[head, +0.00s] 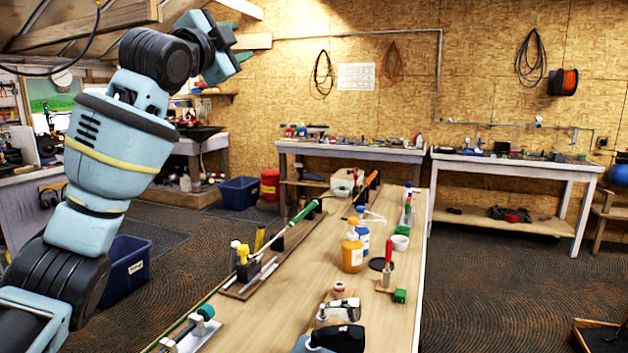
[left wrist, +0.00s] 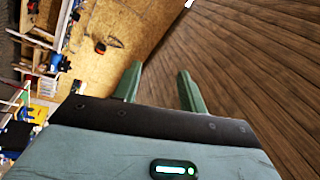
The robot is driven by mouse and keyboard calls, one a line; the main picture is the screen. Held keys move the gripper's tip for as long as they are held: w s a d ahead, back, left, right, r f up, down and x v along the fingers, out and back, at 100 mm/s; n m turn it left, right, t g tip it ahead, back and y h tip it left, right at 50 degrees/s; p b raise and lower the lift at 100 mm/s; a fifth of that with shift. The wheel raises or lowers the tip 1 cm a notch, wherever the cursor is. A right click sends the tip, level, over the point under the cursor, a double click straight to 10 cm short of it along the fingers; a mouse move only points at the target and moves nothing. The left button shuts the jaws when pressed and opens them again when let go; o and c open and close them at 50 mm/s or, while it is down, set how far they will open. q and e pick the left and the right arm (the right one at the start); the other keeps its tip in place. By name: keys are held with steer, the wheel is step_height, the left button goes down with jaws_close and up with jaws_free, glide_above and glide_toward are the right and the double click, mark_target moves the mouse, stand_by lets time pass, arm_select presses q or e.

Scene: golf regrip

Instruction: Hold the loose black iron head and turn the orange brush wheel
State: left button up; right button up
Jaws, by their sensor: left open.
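My left gripper (head: 244,50) is raised high at the upper left of the head view, well above the bench. In the left wrist view its two green fingers (left wrist: 160,85) stand apart with nothing between them. I cannot make out an orange brush wheel.
The wooden bench (head: 265,325) holds a club with a green grip (head: 303,213), a spindle with a green wheel (head: 206,312), an orange bottle (head: 352,252), a white ring (head: 400,242) and a red-handled tool (head: 387,265). Blue bins (head: 128,268) stand on the floor at left.

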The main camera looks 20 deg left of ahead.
arm_select(q)
steer(key=w+d+f+m+g+h, duration=0.2)
steer(key=d+f+m+g+h, duration=0.15)
steer(key=d+f, duration=0.55)
steer(key=g+y, duration=0.3)
steer(key=g, duration=1.4)
glide_above(314, 334)
steer(key=shift+t, duration=0.25)
steer(key=f, duration=2.8)
steer(key=shift+w+d, duration=0.15)
steer(key=shift+w, duration=0.15)
steer(key=shift+s+f+y, duration=0.25)
steer(key=shift+s+f, duration=0.05)
steer(key=shift+s, duration=0.1)
steer(key=shift+w+f, duration=0.1)
steer(key=shift+f, duration=3.8)
